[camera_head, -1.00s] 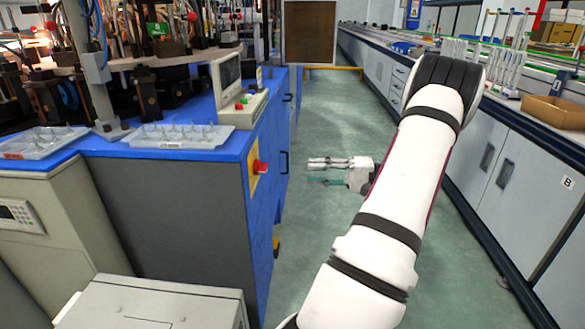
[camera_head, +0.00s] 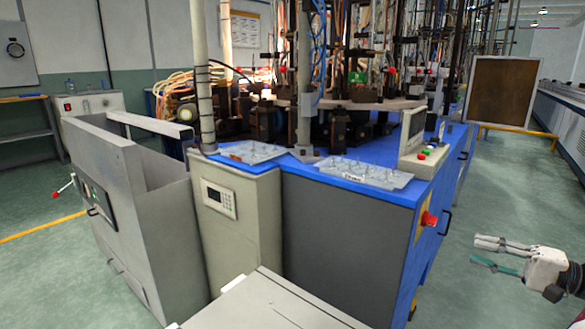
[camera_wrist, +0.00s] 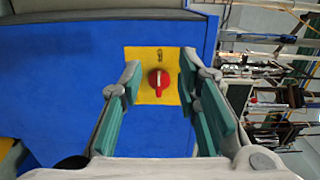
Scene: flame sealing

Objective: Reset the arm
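My gripper (camera_head: 484,252) is at the lower right of the head view, above the aisle floor and apart from the blue machine (camera_head: 380,190). Its white and teal fingers point left towards the machine's side. In the wrist view, the teal finger pads (camera_wrist: 160,112) stand wide apart with nothing between them. Beyond them are the machine's blue side panel and a red knob on a yellow plate (camera_wrist: 143,88). Most of my arm lies outside the head view.
A grey cabinet (camera_head: 140,215) stands at left. A framed brown panel (camera_head: 500,92) stands behind. Green floor (camera_head: 480,300) is clear right of the machine.

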